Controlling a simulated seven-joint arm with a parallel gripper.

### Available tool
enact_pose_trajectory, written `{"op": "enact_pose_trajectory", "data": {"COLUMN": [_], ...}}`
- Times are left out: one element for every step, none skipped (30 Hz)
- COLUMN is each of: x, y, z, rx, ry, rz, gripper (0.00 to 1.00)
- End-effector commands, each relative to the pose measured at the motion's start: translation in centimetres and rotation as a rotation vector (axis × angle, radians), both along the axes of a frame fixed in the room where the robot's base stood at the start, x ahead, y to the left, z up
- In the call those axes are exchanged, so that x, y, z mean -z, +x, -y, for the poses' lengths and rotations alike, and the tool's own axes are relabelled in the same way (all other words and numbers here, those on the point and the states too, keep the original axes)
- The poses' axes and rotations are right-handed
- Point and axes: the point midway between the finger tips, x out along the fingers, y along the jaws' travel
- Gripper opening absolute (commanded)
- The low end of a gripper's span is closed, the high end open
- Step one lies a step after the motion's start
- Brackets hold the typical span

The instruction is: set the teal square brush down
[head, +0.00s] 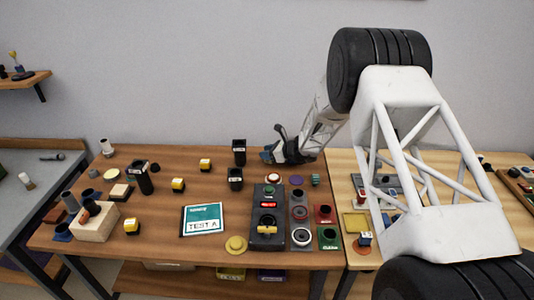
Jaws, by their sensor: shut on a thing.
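My gripper (272,155) is above the back of the brown table, near its right end. It is shut on a small teal-blue thing (266,155), which I take to be the teal square brush. Its shape is too small to make out, and the dark fingers partly hide it. I cannot tell whether it touches the tabletop. Another small teal block (315,180) stands on the table to the right and in front of my gripper.
A black control box (267,222) stands in front of my gripper. Black holders (239,152) are to its left. Bare wood (215,182) shows left of the holders.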

Motion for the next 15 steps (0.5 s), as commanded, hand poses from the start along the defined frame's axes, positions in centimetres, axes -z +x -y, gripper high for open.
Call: {"op": "enact_pose_trajectory", "data": {"x": [0.0,0.02,0.07,0.14,0.2,0.29,0.32,0.28,0.28,0.28,0.28,0.28,0.28,0.28,0.28], "y": [0.0,0.0,-0.01,-0.01,-0.01,-0.01,-0.01,-0.01,-0.01,-0.01,-0.01,-0.01,-0.01,-0.01,-0.01], "z": [0.0,0.01,0.0,0.0,0.0,0.0,0.0,-0.01,0.0,0.0,0.0,0.0,0.0,0.0,0.0], "rx": [0.0,0.0,0.0,0.0,0.0,0.0,0.0,0.0,0.0,0.0,0.0,0.0,0.0,0.0,0.0], "ry": [0.0,0.0,0.0,0.0,0.0,0.0,0.0,0.0,0.0,0.0,0.0,0.0,0.0,0.0,0.0], "rz": [0.0,0.0,0.0,0.0,0.0,0.0,0.0,0.0,0.0,0.0,0.0,0.0,0.0,0.0,0.0], "gripper": [0.12,0.12,0.12,0.12,0.12,0.12,0.37,0.42,0.48,0.53,0.57,0.61,0.61,0.61,0.61]}}
